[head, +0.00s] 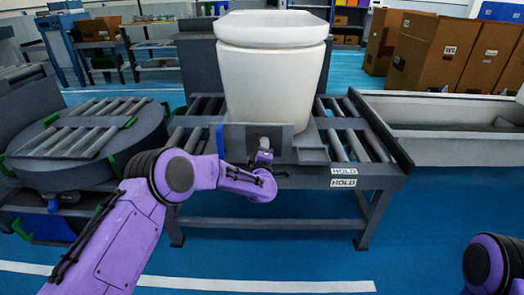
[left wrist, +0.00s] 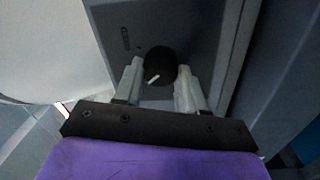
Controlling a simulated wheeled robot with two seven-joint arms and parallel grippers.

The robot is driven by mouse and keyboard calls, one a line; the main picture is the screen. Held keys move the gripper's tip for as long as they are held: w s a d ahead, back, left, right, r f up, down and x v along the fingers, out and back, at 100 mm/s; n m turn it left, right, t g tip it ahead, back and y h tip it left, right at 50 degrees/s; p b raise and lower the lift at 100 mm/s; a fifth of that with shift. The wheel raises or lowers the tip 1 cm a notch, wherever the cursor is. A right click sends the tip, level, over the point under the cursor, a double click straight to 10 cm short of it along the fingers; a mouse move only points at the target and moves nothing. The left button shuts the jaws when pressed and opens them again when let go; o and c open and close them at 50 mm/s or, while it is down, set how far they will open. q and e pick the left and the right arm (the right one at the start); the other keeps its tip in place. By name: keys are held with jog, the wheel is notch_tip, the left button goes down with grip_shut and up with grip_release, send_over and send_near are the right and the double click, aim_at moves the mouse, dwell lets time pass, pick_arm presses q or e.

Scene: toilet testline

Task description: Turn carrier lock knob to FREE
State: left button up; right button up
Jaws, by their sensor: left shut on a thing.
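The carrier lock knob (left wrist: 160,66) is a round black knob with a white pointer mark, on a grey panel (left wrist: 200,25) in the left wrist view. Small markings beside it are too blurred to read. My left gripper (left wrist: 159,84) has one pale finger on each side of the knob and is shut on it. In the head view, my left gripper (head: 264,152) is at the front of the upright grey panel (head: 238,137), and the knob is hidden there. My right gripper is out of view.
A white toilet (head: 270,75) stands on the roller conveyor (head: 345,145) behind the panel. HOLD labels (head: 343,183) mark its front rail. A round roller turntable (head: 85,135) is at left, a grey trough (head: 450,125) at right. Brown boxes (head: 430,50) stand behind. The blue floor in front is clear.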

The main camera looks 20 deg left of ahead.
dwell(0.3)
pick_arm(q)
jog(key=o, duration=1.1)
jog(key=shift+c, duration=0.2)
jog(key=p+v, duration=0.1)
jog(key=v, duration=0.9)
jog(key=shift+s+f+p, duration=0.15)
jog(key=shift+s+p, duration=0.15)
jog(key=shift+p, duration=0.1)
jog(key=shift+d, duration=0.1)
